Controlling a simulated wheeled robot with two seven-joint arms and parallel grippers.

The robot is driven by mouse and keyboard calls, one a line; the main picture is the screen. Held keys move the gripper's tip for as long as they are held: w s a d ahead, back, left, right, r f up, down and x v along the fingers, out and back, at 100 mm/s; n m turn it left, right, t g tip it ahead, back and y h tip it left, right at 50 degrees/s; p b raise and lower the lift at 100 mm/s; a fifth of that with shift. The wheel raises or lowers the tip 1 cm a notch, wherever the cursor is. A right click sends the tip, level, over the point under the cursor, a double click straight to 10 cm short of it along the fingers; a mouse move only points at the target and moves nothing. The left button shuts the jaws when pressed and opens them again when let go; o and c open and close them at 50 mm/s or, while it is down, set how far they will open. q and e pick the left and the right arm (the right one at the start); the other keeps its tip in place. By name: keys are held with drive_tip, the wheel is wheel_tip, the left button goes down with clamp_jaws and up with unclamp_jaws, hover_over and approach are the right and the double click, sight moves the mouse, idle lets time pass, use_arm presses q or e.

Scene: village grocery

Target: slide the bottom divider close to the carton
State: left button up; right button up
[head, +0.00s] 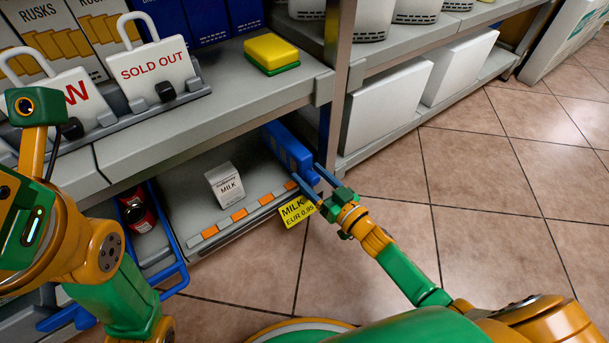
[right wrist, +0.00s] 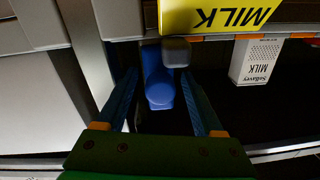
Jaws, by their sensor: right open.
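The bottom divider (head: 291,152) is a blue upright panel at the right end of the low shelf, beside the shelf post. Its blue front end (right wrist: 158,88) shows in the right wrist view. The white milk carton (head: 225,184) stands upright on the same shelf, left of the divider, with bare shelf between them; it also shows in the right wrist view (right wrist: 257,62). My right gripper (head: 307,172) is open at the divider's front end. In the wrist view its blue fingers lie on either side of that end, with gaps visible. My left gripper cannot be made out.
A yellow milk price tag (head: 297,210) hangs from the shelf's front edge, close to my right gripper. The upper shelf (head: 230,105) overhangs, with a yellow-green sponge (head: 271,53). The tiled floor (head: 480,215) is clear.

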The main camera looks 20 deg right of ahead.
drive_tip(key=shift+x, duration=0.8)
clamp_jaws()
idle(0.8)
